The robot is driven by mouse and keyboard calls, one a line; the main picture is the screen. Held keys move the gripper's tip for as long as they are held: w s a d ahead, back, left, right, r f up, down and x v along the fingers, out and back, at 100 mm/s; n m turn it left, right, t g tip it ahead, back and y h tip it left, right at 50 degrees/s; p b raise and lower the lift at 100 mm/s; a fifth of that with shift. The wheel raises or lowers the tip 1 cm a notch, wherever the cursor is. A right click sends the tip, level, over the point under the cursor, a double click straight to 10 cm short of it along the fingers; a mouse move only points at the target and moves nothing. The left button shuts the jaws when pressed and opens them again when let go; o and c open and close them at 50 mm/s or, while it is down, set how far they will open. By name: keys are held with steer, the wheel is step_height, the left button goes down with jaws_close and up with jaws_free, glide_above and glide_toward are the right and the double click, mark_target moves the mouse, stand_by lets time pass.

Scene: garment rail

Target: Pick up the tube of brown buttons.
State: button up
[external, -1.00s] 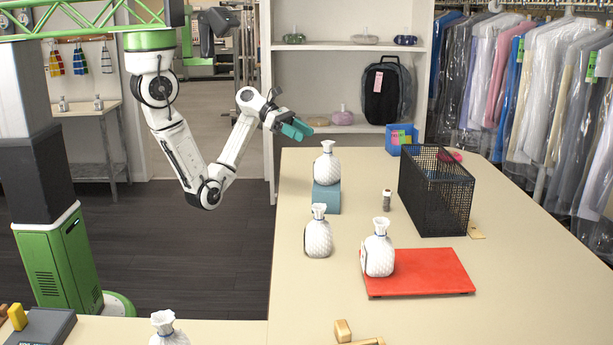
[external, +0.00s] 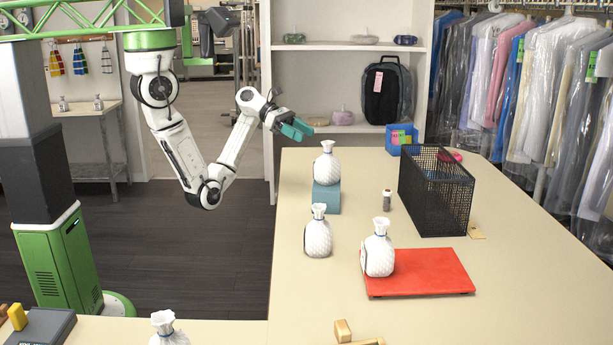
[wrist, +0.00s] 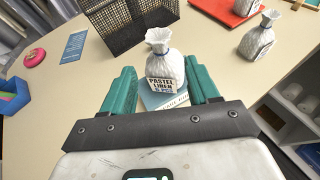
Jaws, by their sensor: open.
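A small grey-brown tube with a pale cap (external: 387,199) stands upright on the table, left of the black mesh basket, in the external view. It is too small there to tell its contents. I cannot make it out in the wrist view, where a white bag covers part of the table. My gripper (external: 297,129), with teal fingers, is held up near the table's far left end, well away from the tube. In the wrist view my gripper (wrist: 163,88) has its fingers apart, with a labelled white bag (wrist: 165,62) beyond and between them and nothing held.
The black mesh basket (external: 436,196) stands right of the tube. White bags stand on a teal box (external: 326,198), on the table (external: 318,232) and on a red board (external: 430,275). A blue bin (external: 401,140) is at the far end. The table's right side is clear.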

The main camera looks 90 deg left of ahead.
step_height(320, 180, up, 6)
steer(key=w+a+f+m+g+y, duration=0.1)
steer(key=w+a+m+g+y, duration=0.2)
steer(key=w, duration=0.7)
steer(key=w+a+f+m+g+y, duration=0.15)
steer(key=w+a, duration=0.35)
steer(key=w, duration=0.5)
steer(key=r+m+g+y+b, duration=0.1)
steer(key=m+g+y, duration=0.1)
steer(key=m+g, duration=0.7)
glide_above(388, 190)
steer(key=m+t, duration=0.2)
steer(key=f, duration=1.6)
steer(key=shift+w+f, duration=0.25)
steer(key=shift+w, duration=0.05)
steer(key=shift+s+f+p, duration=0.2)
steer(key=shift+f+p, duration=0.3)
steer(key=shift+f, duration=0.9)
steer(key=shift+s+f+p, duration=0.15)
steer(key=shift+f+p, duration=0.3)
steer(key=shift+f, duration=0.9)
jaws_close()
